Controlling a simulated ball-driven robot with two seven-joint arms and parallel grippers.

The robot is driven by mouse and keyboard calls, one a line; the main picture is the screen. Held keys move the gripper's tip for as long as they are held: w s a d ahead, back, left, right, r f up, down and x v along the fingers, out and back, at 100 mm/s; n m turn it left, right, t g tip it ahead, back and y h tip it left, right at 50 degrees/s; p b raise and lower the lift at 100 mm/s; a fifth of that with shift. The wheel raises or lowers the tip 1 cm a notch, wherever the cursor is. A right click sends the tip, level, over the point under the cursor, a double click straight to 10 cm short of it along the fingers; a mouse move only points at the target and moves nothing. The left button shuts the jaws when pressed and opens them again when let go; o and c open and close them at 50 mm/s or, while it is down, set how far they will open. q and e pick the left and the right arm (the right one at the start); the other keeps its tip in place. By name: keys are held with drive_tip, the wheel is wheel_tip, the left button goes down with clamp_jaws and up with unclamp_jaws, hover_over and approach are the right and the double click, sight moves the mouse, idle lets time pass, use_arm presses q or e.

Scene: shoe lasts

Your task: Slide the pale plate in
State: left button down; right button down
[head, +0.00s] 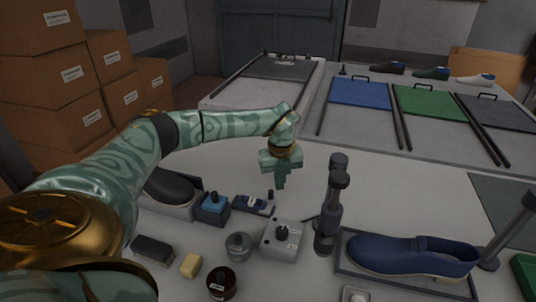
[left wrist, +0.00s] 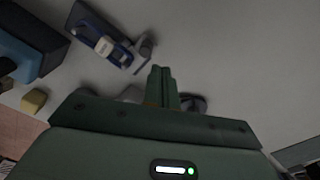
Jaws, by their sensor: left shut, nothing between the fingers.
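At the back left, a railed bay holds a dark grey panel (head: 280,68) with a pale flat surface (head: 250,94) in front of it. I cannot tell whether this pale surface is the pale plate or bare bench. My left gripper (head: 280,184) points down over the bare middle of the bench, in front of that bay and apart from it. Its fingers are shut and empty, and they show together in the left wrist view (left wrist: 161,82). My right gripper is not in view.
Blue (head: 361,94), green (head: 429,103) and dark grey (head: 498,112) plates with handles lie between rails at the back right. Near me stand a grey control box (head: 282,240), a dark post (head: 328,215) and a blue shoe (head: 410,257). Cartons (head: 45,85) fill the left.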

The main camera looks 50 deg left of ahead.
sight(275, 198)
use_arm(q)
drive_tip(key=shift+f, duration=0.1)
drive_tip(key=shift+f+b, duration=0.5)
drive_tip(key=shift+f, duration=1.35)
drive_tip(key=shift+s+a+p, duration=0.3)
drive_tip(key=shift+s+a, duration=0.1)
drive_tip(key=shift+a, duration=0.35)
drive_tip(key=shift+w+d, duration=0.1)
drive_tip(key=shift+d, duration=0.05)
drive_tip(key=shift+w+d+r+p, duration=0.1)
drive_tip(key=shift+d+p, duration=0.1)
drive_tip(key=shift+p, duration=0.15)
wheel_tip(275, 198, up, 8)
drive_tip(key=p, duration=0.7)
